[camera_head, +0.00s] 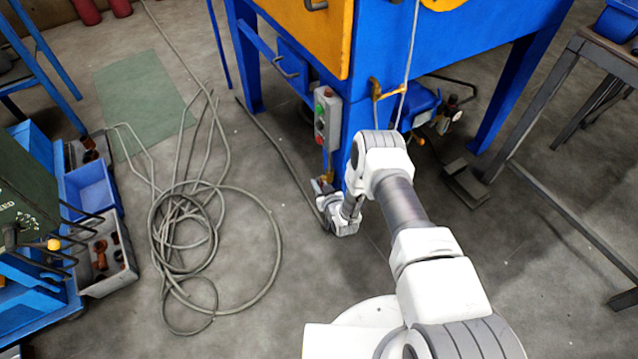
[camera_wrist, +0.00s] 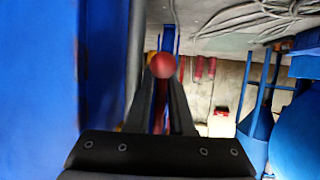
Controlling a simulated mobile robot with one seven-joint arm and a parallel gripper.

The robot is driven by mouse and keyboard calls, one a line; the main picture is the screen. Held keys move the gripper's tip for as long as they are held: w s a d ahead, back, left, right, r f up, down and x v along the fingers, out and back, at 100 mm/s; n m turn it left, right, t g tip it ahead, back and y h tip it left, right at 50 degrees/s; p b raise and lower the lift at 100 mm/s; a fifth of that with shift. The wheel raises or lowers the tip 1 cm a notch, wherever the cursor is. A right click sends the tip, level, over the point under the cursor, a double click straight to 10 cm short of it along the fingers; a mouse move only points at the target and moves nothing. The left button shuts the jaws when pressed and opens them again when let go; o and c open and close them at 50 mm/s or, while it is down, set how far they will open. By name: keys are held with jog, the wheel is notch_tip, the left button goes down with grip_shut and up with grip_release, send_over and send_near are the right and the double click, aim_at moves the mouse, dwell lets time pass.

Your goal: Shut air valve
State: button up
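The blue blaster cabinet (camera_head: 420,60) stands at the top of the head view. My gripper (camera_head: 322,188) is low beside its front leg, below a grey button box. In the wrist view, my gripper's two dark fingers (camera_wrist: 163,80) stand either side of a red lever-like part with a round red end (camera_wrist: 162,65), which looks like the air valve handle. A little yellow shows beside it. The gap is narrow, and I cannot tell whether the fingers touch the red part. The valve body is hidden in the head view.
The grey button box (camera_head: 327,118) hangs on the cabinet just above my gripper. A coiled grey hose (camera_head: 195,235) lies on the floor to the left. Blue bins (camera_head: 92,188) and a rack stand at the far left. The floor between hose and leg is mostly clear.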

grip_shut()
dwell(1.1)
